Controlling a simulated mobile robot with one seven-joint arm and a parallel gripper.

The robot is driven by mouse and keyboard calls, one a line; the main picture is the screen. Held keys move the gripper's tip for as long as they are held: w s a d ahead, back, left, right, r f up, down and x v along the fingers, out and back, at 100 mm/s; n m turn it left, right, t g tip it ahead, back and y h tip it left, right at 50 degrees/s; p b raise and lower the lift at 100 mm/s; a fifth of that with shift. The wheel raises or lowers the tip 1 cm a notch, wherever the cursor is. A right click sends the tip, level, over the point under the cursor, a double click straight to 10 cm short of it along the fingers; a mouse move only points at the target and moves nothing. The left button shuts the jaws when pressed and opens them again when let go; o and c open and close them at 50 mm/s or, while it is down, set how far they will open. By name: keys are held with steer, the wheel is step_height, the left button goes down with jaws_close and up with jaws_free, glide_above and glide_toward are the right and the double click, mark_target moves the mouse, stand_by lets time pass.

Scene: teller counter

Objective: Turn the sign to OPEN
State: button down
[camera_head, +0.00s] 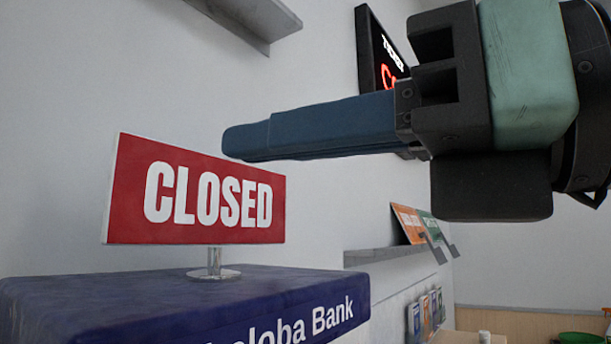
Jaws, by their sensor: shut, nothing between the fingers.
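A red sign (196,196) with white letters reading CLOSED stands upright on a short metal post with a round base. It rests on top of a dark blue stand (190,300) marked "oloba Bank" at the lower left. My gripper (232,142) reaches in from the upper right, its blue fingers shut together with nothing between them. The fingertips appear just above and at the upper right part of the sign, overlapping its top edge in the picture. I cannot tell whether they touch it. The back of the sign is hidden.
A grey shelf (385,254) with orange and green cards (415,222) is on the wall at the right. A dark lit panel (372,50) is partly hidden behind my gripper. Another shelf (250,18) is at the top left. Leaflets (427,312) hang lower right.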

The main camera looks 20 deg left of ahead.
steer(key=p, duration=0.4)
glide_toward(140, 185)
steer(key=shift+t+h, duration=0.4)
steer(key=x, duration=0.5)
steer(key=shift+s+a+r, duration=0.35)
steer(key=shift+r, duration=0.05)
steer(key=shift+w+a+f, duration=0.15)
steer(key=shift+w+a, duration=0.1)
steer(key=shift+a, duration=0.4)
steer(key=shift+w, duration=0.1)
